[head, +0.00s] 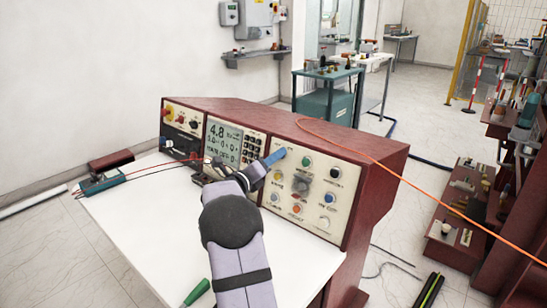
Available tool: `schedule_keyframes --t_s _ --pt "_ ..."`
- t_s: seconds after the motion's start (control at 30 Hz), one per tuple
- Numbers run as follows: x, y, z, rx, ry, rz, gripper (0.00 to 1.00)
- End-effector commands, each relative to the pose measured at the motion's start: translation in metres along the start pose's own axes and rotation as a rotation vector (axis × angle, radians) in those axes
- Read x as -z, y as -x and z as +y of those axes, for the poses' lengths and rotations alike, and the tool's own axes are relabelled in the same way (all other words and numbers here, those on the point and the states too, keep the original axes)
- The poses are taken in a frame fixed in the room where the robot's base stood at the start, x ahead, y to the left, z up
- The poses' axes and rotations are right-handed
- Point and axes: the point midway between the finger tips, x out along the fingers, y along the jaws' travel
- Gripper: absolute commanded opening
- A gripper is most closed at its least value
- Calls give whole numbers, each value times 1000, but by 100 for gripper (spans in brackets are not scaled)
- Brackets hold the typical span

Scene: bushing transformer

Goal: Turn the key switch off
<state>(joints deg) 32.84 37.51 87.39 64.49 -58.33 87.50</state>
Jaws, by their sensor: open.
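A dark red test console (238,108) stands on the white table, with a cream right-hand control panel (318,190) of round buttons and knobs. Its key switch is too small to single out with certainty; a grey-black fitting (302,183) sits in the panel's middle. Whether the gripper touches the panel cannot be told.
A teal multimeter (103,181) with leads lies at the table's left. A green-handled tool (197,292) lies at the table's front edge. An orange cable (400,178) runs from the console top to the right. The white tabletop (150,240) left of my arm is mostly clear.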

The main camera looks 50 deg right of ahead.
Motion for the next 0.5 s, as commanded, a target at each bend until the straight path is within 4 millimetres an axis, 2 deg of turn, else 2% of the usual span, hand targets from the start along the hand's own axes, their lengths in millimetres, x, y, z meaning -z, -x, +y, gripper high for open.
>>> schedule_keyframes --t_s 0.37,0.4,0.5 --pt "0 -7 0 -1 0 0 44" --pt "0 -7 0 -1 0 0 42" --pt "0 -7 0 -1 0 0 18"
